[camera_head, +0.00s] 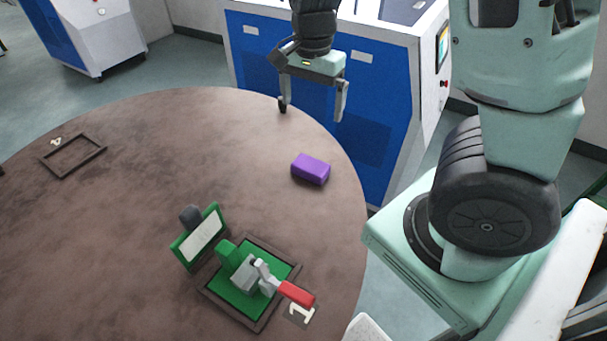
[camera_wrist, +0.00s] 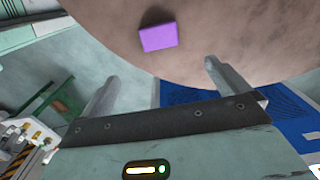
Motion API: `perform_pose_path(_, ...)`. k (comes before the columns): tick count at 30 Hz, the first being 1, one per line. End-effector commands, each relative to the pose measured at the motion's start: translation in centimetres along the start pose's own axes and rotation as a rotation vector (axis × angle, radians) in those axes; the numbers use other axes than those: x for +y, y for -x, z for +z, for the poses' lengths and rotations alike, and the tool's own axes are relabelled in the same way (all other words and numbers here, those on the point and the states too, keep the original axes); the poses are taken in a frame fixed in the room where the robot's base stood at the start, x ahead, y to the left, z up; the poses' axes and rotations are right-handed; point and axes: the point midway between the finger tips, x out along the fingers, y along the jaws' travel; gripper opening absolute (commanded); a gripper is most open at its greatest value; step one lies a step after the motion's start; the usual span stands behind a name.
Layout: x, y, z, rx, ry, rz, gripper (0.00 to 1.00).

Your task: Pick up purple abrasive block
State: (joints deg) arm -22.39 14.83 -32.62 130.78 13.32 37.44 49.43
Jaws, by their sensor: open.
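The purple abrasive block (camera_head: 310,170) lies on the brown round table (camera_head: 140,130), near its right edge. It also shows in the wrist view (camera_wrist: 159,36), at the top, beyond the fingers and roughly between their lines. My gripper (camera_head: 312,108) hangs above the far right edge of the table, fingers pointing down. Its two fingers are wide apart with nothing between them. In the wrist view my gripper (camera_wrist: 157,82) is also open and apart from the block. Nothing hides the block.
A green fixture with a red-handled clamp (camera_head: 250,275) stands in a dark frame at the table's front right. A green plate (camera_head: 199,235) stands upright beside it. An empty dark frame (camera_head: 72,157) lies at the left. Blue and white machines (camera_head: 395,110) stand behind. The table around the block is clear.

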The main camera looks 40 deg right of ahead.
Motion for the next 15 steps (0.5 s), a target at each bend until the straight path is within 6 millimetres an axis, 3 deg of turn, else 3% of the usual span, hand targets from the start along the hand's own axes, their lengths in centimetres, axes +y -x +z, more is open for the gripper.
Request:
perform_pose_path(5,0.2,-2.4,-0.3,0.002,-0.018,0.007,1.00)
perform_pose_path(15,0.2,-9.5,-0.3,0.000,-0.014,0.006,1.00)
